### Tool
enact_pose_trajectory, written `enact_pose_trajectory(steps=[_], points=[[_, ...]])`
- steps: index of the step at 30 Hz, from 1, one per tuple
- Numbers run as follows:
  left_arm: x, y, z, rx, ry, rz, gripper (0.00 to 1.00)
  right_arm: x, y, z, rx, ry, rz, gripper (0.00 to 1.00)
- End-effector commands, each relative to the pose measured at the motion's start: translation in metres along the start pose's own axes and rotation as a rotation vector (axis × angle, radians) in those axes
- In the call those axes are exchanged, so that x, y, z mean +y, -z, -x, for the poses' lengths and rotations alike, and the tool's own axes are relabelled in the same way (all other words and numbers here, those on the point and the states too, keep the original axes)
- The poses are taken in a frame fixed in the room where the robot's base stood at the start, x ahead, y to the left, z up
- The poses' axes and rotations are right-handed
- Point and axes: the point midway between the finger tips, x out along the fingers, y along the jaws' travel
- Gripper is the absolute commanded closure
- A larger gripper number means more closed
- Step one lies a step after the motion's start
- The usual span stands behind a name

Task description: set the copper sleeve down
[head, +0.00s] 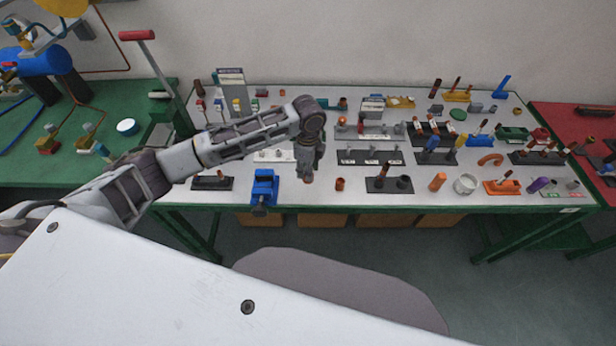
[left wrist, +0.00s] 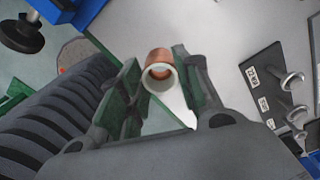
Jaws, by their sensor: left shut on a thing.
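My left gripper (head: 306,174) hangs over the front part of the white-topped table, pointing down, just right of the blue vise (head: 264,188). In the left wrist view its two green-padded fingers (left wrist: 157,85) are shut on the copper sleeve (left wrist: 156,60). The sleeve is a short copper tube with a pale rim around its open end, which faces the camera. In the head view only a small brown bit of it shows at the fingertips. I cannot tell whether it touches the table. My right gripper is not in view.
A short orange-brown ring (head: 340,184) stands close to the right of the gripper. Dark boards with pegs (head: 370,157) lie behind, and a black stand (head: 392,186) stands further right. The wrist view shows labelled pegs (left wrist: 294,80) at right. Some bare tabletop (head: 325,194) lies near the front edge.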

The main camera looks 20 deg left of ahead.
Motion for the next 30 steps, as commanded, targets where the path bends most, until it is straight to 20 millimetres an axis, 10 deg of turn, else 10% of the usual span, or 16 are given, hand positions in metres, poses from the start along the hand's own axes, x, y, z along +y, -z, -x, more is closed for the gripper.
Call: enact_pose_trajectory(steps=[30], points=[[0.000, 0.001, -0.047, 0.001, 0.000, 0.000, 0.90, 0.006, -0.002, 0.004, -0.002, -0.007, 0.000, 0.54]])
